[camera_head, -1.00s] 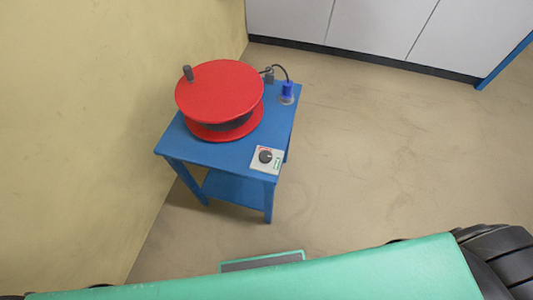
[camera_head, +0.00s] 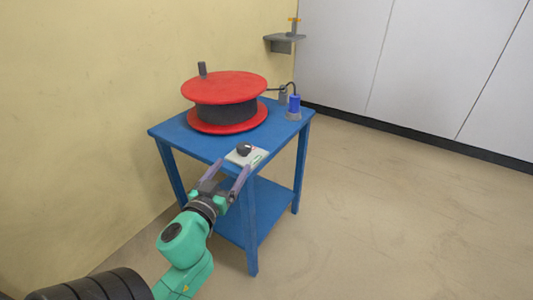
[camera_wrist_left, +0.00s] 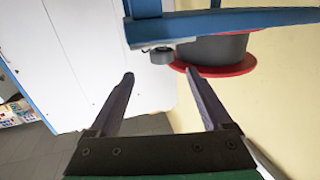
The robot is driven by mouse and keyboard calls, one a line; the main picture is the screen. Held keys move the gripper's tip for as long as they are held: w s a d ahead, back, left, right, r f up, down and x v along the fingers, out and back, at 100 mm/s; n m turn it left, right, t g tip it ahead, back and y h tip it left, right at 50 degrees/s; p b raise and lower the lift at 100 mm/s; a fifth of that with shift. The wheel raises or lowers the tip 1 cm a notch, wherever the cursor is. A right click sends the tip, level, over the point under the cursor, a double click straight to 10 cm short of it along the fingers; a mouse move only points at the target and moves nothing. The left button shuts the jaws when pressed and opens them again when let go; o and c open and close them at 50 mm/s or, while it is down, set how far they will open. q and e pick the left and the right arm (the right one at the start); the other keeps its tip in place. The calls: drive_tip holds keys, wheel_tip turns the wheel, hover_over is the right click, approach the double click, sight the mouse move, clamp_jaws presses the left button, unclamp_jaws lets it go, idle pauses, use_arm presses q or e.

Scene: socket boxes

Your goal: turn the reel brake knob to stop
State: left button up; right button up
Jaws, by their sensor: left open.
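The brake knob (camera_head: 244,149) is small, dark and round. It sits on a pale plate (camera_head: 251,159) with red and green marks at the near corner of the blue table. My left gripper (camera_head: 231,168) is open and empty in front of that corner, its two fingers pointing toward the plate and apart from the knob. In the left wrist view, which looks upside down, the fingers (camera_wrist_left: 160,73) are spread, and the grey knob (camera_wrist_left: 161,57) shows beyond the gap between them. The red reel (camera_head: 225,88) stands behind the knob. My right gripper is not in view.
The blue table (camera_head: 191,140) has a lower shelf and stands near the yellow wall (camera_head: 90,100). A blue plug (camera_head: 294,104) with a black cable stands at its right back. A grey wall shelf (camera_head: 285,38) is behind. The floor at right is clear.

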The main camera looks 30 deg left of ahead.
sight(247, 143)
use_arm(q)
drive_tip(key=x, duration=1.3)
drive_tip(key=shift+a, duration=0.2)
clamp_jaws()
